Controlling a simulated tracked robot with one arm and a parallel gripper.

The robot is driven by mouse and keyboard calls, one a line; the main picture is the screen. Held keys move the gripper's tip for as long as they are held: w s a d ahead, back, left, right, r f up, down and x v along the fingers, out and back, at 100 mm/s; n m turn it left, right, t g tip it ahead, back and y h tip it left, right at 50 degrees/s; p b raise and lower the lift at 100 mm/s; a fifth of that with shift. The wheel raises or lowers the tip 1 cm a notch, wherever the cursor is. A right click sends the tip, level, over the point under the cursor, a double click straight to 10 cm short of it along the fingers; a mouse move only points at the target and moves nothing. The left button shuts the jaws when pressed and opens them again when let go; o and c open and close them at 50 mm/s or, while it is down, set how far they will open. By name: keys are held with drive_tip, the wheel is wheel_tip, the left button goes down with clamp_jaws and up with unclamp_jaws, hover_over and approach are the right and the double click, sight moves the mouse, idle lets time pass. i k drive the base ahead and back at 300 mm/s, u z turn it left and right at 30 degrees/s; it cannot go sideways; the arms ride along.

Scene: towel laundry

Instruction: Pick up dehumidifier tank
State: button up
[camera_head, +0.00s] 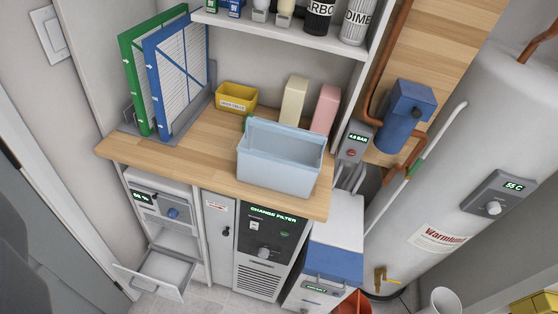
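A light blue open-topped tank (279,160) stands on the wooden counter (190,158), close to its front edge; it looks like the dehumidifier tank. Its inside is partly visible and I cannot tell whether it holds water. At the lower left, a grey unit (160,207) with a percent display and a blue knob is built in under the counter. Below it, a pale drawer or tray (162,271) is pulled out and looks empty. My gripper is not in view, and nothing is seen touching the tank.
Behind the tank stand a cream box (293,101), a pink box (325,109) and a yellow bin (236,97). Green (137,85) and blue (178,85) framed filters stand at the left. A shelf (285,36) overhangs the back. Copper pipes and a boiler (470,140) fill the right.

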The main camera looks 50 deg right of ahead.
sight(272, 155)
drive_tip(key=k, duration=0.3)
drive_tip(key=z, duration=0.4)
drive_tip(key=i, duration=1.15)
drive_tip(key=z, duration=0.25)
